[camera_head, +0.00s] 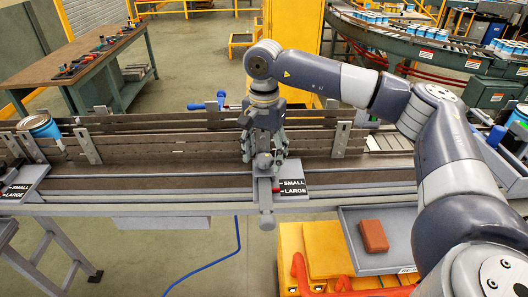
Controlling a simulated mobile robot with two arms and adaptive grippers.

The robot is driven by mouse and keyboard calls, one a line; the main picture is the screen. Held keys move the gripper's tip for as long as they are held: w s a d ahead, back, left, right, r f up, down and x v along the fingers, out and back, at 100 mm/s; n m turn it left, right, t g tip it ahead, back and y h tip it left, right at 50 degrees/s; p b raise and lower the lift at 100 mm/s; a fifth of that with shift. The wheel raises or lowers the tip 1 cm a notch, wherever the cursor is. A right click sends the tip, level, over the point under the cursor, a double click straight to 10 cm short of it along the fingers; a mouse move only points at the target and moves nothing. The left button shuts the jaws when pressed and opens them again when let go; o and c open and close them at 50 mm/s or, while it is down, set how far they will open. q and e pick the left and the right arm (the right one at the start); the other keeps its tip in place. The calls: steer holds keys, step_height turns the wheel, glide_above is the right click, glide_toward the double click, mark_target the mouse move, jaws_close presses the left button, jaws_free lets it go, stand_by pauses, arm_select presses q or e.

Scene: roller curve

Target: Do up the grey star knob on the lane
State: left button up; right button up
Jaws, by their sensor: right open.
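My right gripper (265,152) points down over the near rail of the lane (180,183), with its fingers open. Between and just below the fingertips is a grey knob (264,163) on top of a grey clamp bar (266,205). The fingers partly hide the knob, so I cannot tell its star shape or whether they touch it. The bar juts over the front edge beside a black plate (293,187) marked SMALL and LARGE. A red pointer (276,189) sits at the plate's left side, nearer LARGE. My left gripper is out of view.
Brown guide boards (170,146) run along the lane behind the knob. A second SMALL/LARGE plate (17,190) and a blue can (38,125) are at the left. A grey tray (352,232) with a red-brown block (373,236) lies below right. A workbench (52,74) stands back left.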

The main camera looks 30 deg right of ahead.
steer(key=c, duration=1.1)
steer(key=shift+o, duration=0.2)
